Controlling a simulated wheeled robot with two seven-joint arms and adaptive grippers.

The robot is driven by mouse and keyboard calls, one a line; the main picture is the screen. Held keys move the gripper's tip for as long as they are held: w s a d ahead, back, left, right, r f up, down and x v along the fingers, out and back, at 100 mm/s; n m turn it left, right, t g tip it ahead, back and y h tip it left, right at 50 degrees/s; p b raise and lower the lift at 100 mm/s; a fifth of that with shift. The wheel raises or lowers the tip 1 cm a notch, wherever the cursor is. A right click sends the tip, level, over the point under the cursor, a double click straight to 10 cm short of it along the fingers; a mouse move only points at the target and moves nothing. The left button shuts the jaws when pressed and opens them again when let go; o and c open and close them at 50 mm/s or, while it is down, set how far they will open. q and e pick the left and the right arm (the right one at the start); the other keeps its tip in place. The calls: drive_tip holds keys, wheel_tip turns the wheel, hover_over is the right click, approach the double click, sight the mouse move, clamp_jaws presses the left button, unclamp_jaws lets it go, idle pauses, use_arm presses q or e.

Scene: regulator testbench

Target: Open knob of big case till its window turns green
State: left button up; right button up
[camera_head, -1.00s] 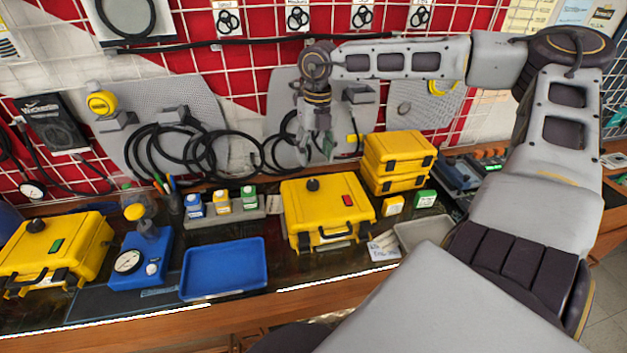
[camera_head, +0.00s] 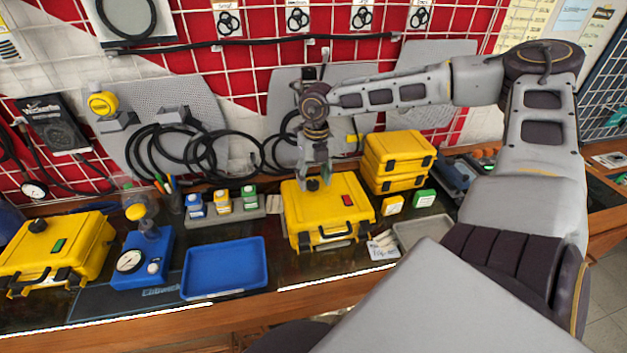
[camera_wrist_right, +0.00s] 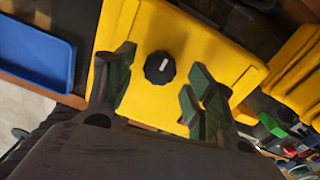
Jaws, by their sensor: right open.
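The big yellow case (camera_head: 328,220) stands in the middle of the bench, with a small red window (camera_head: 347,200) on its lid. Its dark round knob (camera_head: 313,184) is on the lid's far left part. My right gripper (camera_head: 316,176) points down just over the knob. In the right wrist view the knob (camera_wrist_right: 160,67), with a white mark, shows between the two spread green-padded fingers of the gripper (camera_wrist_right: 161,72), with gaps on both sides. The fingers are open and hold nothing. The window is not clear in the wrist view. My left gripper is not in view.
Another yellow case (camera_head: 85,240) with a green window is at the left. A blue gauge unit (camera_head: 145,262) and a blue tray (camera_head: 225,268) lie between. Smaller stacked yellow cases (camera_head: 398,152) stand close at the right. Black hoses (camera_head: 175,150) hang behind.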

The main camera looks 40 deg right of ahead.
drive_tip(key=shift+f, duration=0.65)
drive_tip(key=c, duration=1)
drive_tip(key=shift+c, duration=0.2)
